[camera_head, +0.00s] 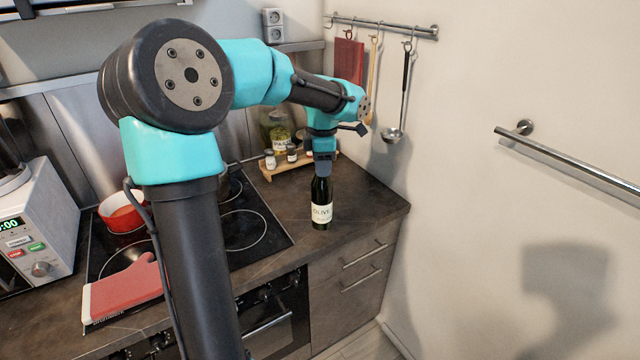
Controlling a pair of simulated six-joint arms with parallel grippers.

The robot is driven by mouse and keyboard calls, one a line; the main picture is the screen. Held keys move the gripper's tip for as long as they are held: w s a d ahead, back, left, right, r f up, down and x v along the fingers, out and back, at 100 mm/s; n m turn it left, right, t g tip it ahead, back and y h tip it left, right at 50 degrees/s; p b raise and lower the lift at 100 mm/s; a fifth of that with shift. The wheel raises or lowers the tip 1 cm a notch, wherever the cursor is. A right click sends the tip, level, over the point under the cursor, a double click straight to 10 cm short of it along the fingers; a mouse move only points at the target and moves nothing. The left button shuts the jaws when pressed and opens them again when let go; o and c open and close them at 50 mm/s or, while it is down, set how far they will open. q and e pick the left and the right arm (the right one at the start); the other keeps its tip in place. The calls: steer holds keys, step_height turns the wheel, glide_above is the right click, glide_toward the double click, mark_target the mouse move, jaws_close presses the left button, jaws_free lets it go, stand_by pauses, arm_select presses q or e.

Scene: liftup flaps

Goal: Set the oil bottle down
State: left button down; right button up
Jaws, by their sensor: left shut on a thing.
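The oil bottle (321,212) is dark green glass with a white label. It is upright at the right part of the counter (365,205), beside the hob. Its base appears at or very close to the counter surface; I cannot tell whether it touches. My left gripper (322,172) is above it, pointing down and shut on the bottle's neck. The gripper hides the bottle's top. My right gripper is not in view.
A wooden tray (268,174) with small jars stands behind the bottle. The hob (270,240) lies left, with a red pot (122,214) and a red oven mitt (128,284). Utensils hang from a wall rail (385,27). Counter space right of the bottle is clear.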

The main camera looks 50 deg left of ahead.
arm_select(q)
steer(key=w+a+f, duration=0.1)
steer(key=w+a, duration=0.9)
steer(key=a, duration=0.2)
steer(key=shift+w+f, duration=0.2)
steer(key=shift+w, duration=0.1)
steer(key=shift+f, duration=1.8)
steer(key=c, duration=1.2)
jaws_free()
steer(key=shift+f, duration=0.2)
steer(key=shift+c, duration=0.2)
steer(key=o, duration=0.5)
steer(key=shift+c, duration=0.2)
